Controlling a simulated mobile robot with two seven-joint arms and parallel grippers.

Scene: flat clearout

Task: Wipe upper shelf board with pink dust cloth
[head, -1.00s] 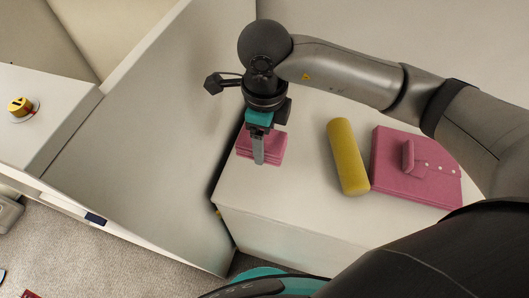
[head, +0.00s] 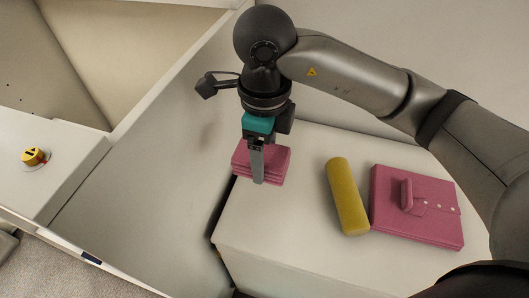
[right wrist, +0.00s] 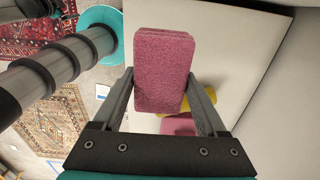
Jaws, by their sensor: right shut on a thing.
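The pink dust cloth (head: 270,160), a folded stack of layers, is gripped by my right gripper (head: 257,178) in the head view. It appears slightly above the white top (head: 290,225), near its left edge. In the right wrist view the cloth (right wrist: 163,70) sits between both fingers of the right gripper (right wrist: 162,88), which is shut on it. My left gripper is not in view. I cannot tell which surface, if any, is the upper shelf board.
A yellow cylinder (head: 347,197) and a folded pink garment-like item (head: 425,225) lie on the white top, right of the cloth. A tall grey panel (head: 150,165) stands at its left.

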